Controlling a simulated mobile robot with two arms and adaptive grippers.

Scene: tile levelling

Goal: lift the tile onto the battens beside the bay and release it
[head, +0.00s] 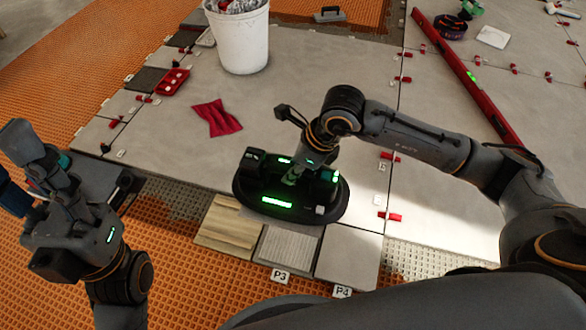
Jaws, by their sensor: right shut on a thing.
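My right gripper (293,178) is shut on the handle of a black oval lifter (241,187) with green lights. The lifter sits over the front edge of the tiled floor. A strip of grey tile (258,216) shows just under its front rim; the rest is hidden, so I cannot tell whether the tile is raised.
A ribbed grey piece (288,248) by the P3 tag and a plain grey tile (350,254) by the P4 tag lie in front. A white bucket (240,45), red cloth (216,118), red tray (173,82) and long red level (465,75) lie on the large tiles.

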